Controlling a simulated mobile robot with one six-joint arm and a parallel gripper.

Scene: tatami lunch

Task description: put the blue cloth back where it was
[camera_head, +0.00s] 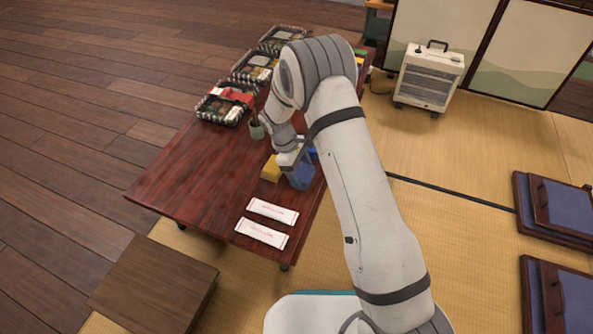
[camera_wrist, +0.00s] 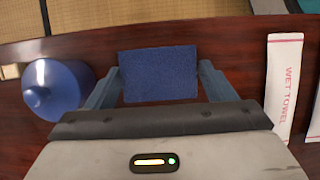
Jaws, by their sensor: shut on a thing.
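The blue cloth (camera_wrist: 158,73) is a small folded dark-blue rectangle between the two fingers of my gripper (camera_wrist: 160,78) in the wrist view. My gripper is shut on it, with a finger at each side. In the head view the blue cloth (camera_head: 300,180) shows below my gripper (camera_head: 293,165), over the right part of the dark red wooden table (camera_head: 190,185). I cannot tell whether the cloth touches the tabletop.
A yellow block-like thing (camera_head: 270,169) lies left of my gripper. Two wet towel packets (camera_head: 273,211) (camera_head: 262,233) lie towards the near edge. A round blue object (camera_wrist: 55,90) stands left of the cloth in the wrist view. Bento boxes (camera_head: 222,106) and a small green cup (camera_head: 256,131) stand farther back.

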